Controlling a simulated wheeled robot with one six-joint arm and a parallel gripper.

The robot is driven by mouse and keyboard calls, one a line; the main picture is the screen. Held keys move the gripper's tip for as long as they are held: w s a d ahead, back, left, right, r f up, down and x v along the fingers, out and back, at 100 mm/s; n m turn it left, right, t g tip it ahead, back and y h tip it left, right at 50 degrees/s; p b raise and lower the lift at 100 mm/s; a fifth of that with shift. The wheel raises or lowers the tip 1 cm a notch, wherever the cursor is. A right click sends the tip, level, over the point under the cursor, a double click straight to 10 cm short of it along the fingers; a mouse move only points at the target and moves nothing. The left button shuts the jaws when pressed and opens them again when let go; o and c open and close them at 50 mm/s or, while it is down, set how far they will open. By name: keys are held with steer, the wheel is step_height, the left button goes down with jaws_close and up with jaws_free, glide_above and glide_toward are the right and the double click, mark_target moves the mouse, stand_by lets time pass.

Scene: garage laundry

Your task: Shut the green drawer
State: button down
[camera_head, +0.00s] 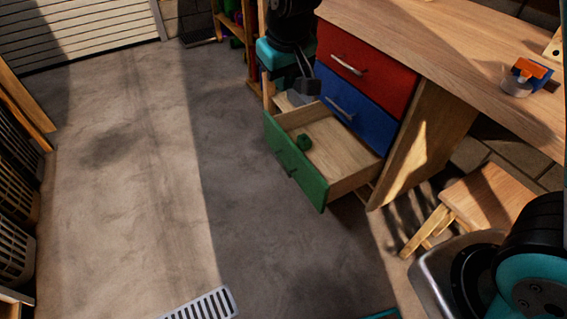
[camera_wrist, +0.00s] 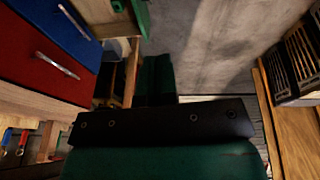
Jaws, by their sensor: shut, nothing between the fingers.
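The green drawer (camera_head: 297,165) is the lowest of a stack under the workbench and stands pulled far out. In the wrist view the shut fingers (camera_wrist: 155,76) point up the picture, and part of the green front (camera_wrist: 142,12) shows at the top edge.
The red drawer (camera_head: 366,62) and blue drawer (camera_head: 356,103) above are shut. Dark crates (camera_head: 14,200) line the left side. The concrete floor before the drawers is clear.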

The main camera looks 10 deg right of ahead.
steer(key=w+a+f+m+t+h+b, duration=0.1)
steer(key=w+f+b, duration=0.3)
steer(key=f, duration=0.5)
steer(key=w+a+f+t+h+b, duration=0.15)
steer(key=w+f+b, duration=0.35)
steer(key=f, duration=0.5)
steer(key=w+f+m+h+b, duration=0.15)
steer(key=w+f+b, duration=0.25)
steer(key=f, duration=0.5)
steer(key=b, duration=0.3)
glide_toward(286, 145)
steer(key=shift+n+h, duration=0.25)
steer(key=shift+h, duration=0.05)
steer(key=f, duration=0.1)
steer(key=w+f, duration=0.1)
steer(key=f, duration=0.2)
steer(key=shift+w+f, duration=0.35)
steer(key=shift+w, duration=0.05)
steer(key=shift+w+d, duration=0.2)
steer(key=shift+d, duration=0.55)
